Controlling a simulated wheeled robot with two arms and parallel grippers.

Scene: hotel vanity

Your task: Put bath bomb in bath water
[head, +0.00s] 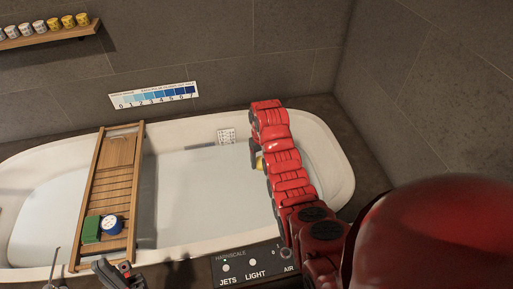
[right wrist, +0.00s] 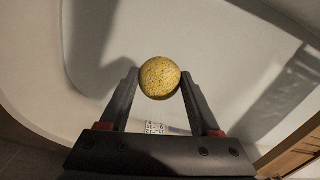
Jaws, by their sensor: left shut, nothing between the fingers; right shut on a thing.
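The bath bomb is a speckled yellow ball; in the right wrist view the bath bomb (right wrist: 160,78) sits between the fingertips of my right gripper (right wrist: 160,84). My right gripper (head: 257,158) is shut on it, over the right part of the tub, and a bit of yellow (head: 261,163) shows beside the red arm in the head view. The bath water (head: 200,205) is a pale, still surface in the white bathtub (head: 336,165). I cannot tell the exact height of the ball above the water. My left gripper (head: 122,270) is shut and empty at the bottom left, partly cut off.
A wooden bath tray (head: 117,180) spans the tub at left, with a green block (head: 91,229) and a blue-and-white round tin (head: 111,225) on it. A control panel (head: 250,268) stands at the front edge. A scale strip (head: 155,95) and a shelf (head: 45,33) with jars are on the wall.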

